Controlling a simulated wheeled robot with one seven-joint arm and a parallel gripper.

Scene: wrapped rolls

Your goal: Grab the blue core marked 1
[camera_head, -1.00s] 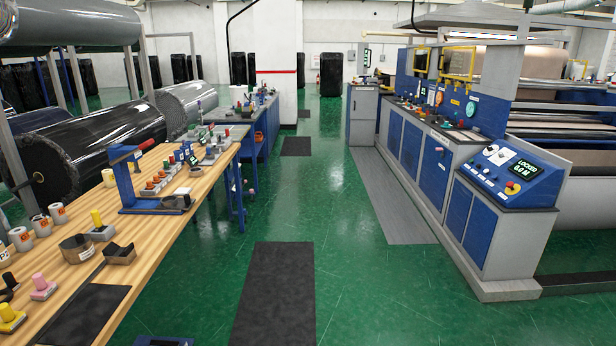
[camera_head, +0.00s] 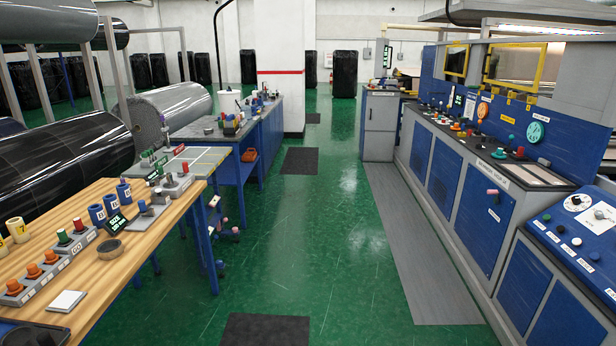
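Three blue cores stand upright in a row on the wooden bench (camera_head: 110,268) at the left. They are the near blue core (camera_head: 97,216), the middle blue core (camera_head: 111,204) and the far blue core (camera_head: 124,193). Each has a pale label, but the marks are too small to read for sure, so I cannot tell which is marked 1. My gripper is not in view.
A yellow core (camera_head: 17,230) stands left of the blue ones. A block with orange knobs (camera_head: 34,272), a brown ring (camera_head: 110,249) and a small dark display (camera_head: 117,222) are near. A blue control console (camera_head: 475,190) lines the right.

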